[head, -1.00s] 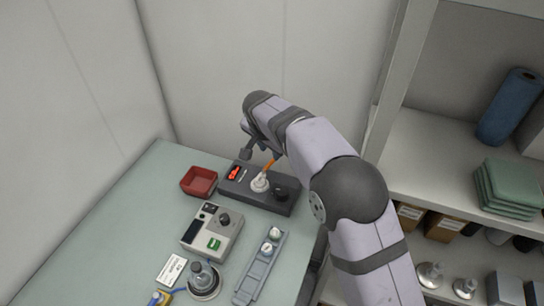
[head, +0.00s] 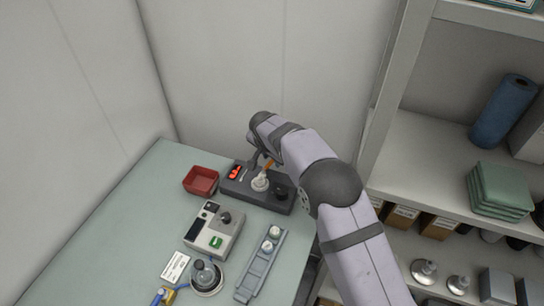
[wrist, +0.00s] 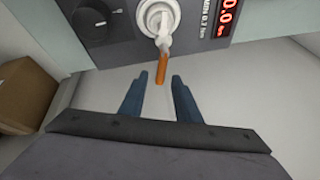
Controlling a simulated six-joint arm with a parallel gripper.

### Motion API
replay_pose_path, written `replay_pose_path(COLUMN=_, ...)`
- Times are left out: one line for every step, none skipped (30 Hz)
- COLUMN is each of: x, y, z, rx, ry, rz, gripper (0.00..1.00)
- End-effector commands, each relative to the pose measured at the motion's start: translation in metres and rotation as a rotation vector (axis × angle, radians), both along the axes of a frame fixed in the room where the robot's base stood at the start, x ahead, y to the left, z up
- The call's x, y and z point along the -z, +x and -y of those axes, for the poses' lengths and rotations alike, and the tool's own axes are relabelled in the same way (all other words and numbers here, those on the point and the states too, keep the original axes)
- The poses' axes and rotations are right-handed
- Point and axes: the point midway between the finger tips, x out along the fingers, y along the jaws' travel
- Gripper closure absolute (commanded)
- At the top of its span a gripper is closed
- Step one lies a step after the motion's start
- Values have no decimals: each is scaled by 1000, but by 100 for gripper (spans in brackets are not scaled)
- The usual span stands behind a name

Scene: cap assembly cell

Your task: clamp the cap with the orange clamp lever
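The orange clamp lever (head: 268,164) rises from the white cap fitting (head: 260,183) on the dark grey station. In the wrist view the orange lever end (wrist: 161,70) points toward me, below the white fitting (wrist: 158,20). My gripper (wrist: 158,80) is open, with its two blue fingers apart. The lever tip lies between the lines of the fingers, at about their tips, and I see no contact. In the head view my gripper (head: 255,160) is beside the lever, partly hidden by my wrist. I cannot tell the cap apart from its fitting.
The station has a red display (head: 234,172) and a black knob (head: 281,192). A red tray (head: 201,180) stands to its left. A grey instrument box (head: 213,230) and a rail with white caps (head: 262,265) are nearer. Shelves (head: 425,170) stand at right.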

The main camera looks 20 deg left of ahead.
Motion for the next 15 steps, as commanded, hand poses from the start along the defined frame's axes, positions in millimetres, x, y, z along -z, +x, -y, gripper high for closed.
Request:
replay_pose_path(x=0, y=0, z=0, rx=0, ry=0, rz=0, gripper=70)
replay_pose_path(x=0, y=0, z=0, rx=0, ry=0, rz=0, gripper=70)
replay_pose_path(x=0, y=0, z=0, rx=0, ry=0, rz=0, gripper=70)
replay_pose_path(x=0, y=0, z=0, rx=0, ry=0, rz=0, gripper=75)
replay_pose_path(x=0, y=0, z=0, rx=0, ry=0, rz=0, gripper=82)
replay_pose_path(x=0, y=0, z=0, rx=0, ry=0, rz=0, gripper=92)
replay_pose_path(x=0, y=0, z=0, rx=0, ry=0, rz=0, gripper=99)
replay_pose_path(x=0, y=0, z=0, rx=0, ry=0, rz=0, gripper=100)
replay_pose_path(x=0, y=0, z=0, rx=0, ry=0, rz=0, gripper=100)
replay_pose_path(x=0, y=0, z=0, rx=0, ry=0, rz=0, gripper=100)
replay_pose_path(x=0, y=0, z=0, rx=0, ry=0, rz=0, gripper=100)
replay_pose_path(x=0, y=0, z=0, rx=-1, ry=0, rz=-1, gripper=100)
replay_pose_path(x=0, y=0, z=0, rx=-3, ry=0, rz=0, gripper=100)
replay_pose_path(x=0, y=0, z=0, rx=-8, ry=0, rz=-1, gripper=100)
replay_pose_path(x=1, y=0, z=0, rx=-17, ry=1, rz=-1, gripper=100)
